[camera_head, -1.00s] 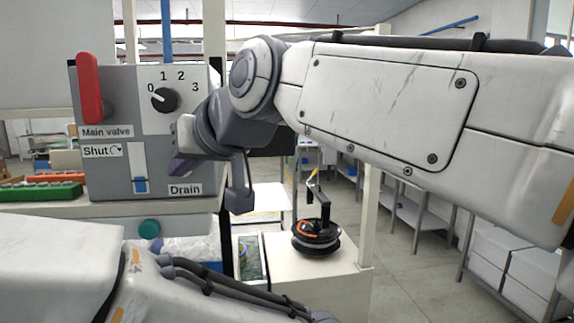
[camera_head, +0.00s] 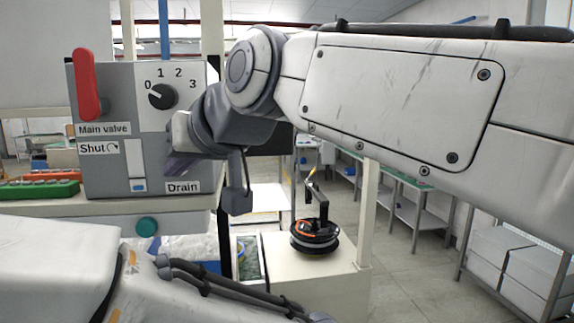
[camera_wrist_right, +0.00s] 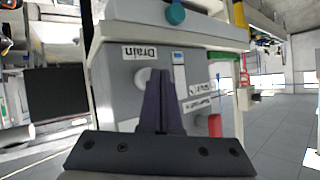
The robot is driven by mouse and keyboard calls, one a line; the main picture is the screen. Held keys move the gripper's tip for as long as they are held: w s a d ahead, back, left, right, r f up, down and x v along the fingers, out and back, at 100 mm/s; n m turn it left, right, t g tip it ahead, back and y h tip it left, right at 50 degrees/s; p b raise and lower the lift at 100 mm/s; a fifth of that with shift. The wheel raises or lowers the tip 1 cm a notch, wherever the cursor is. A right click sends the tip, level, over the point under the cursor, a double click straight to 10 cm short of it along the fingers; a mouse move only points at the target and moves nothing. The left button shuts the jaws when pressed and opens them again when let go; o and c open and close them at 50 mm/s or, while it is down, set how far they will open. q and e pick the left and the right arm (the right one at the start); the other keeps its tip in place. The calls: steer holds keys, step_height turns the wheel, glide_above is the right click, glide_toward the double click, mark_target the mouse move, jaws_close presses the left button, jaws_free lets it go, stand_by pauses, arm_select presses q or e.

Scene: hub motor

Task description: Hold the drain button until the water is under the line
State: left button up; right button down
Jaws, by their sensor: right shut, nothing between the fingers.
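The grey control panel (camera_head: 105,175) carries a "Drain" label (camera_head: 183,187) at its lower right. A narrow upright gauge (camera_head: 137,160) shows blue only at its bottom, with pale grey above. My right gripper (camera_head: 178,165) is shut and empty at the panel's right side, just above the "Drain" label. In the right wrist view, where the panel is upside down, its purple fingertips (camera_wrist_right: 158,73) overlap a pale round drain button (camera_wrist_right: 142,77) and partly hide it. I cannot tell whether the button is pressed in. My left gripper is out of view.
The panel also has a red main valve handle (camera_head: 87,85), a black dial (camera_head: 162,96) pointing near 0, and a "Shut" label (camera_head: 98,148). A black round device (camera_head: 315,238) stands on a cream cabinet (camera_head: 335,280). A green tray (camera_head: 40,190) lies to the left.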

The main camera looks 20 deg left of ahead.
steer(key=shift+s+d, duration=0.15)
steer(key=shift+s, duration=0.1)
steer(key=s+d, duration=0.1)
steer(key=s+b, duration=0.1)
steer(key=s, duration=0.1)
steer(key=s+d+b, duration=0.1)
steer(key=shift+s+d, duration=0.15)
steer(key=shift+d, duration=0.2)
stand_by(0.3)
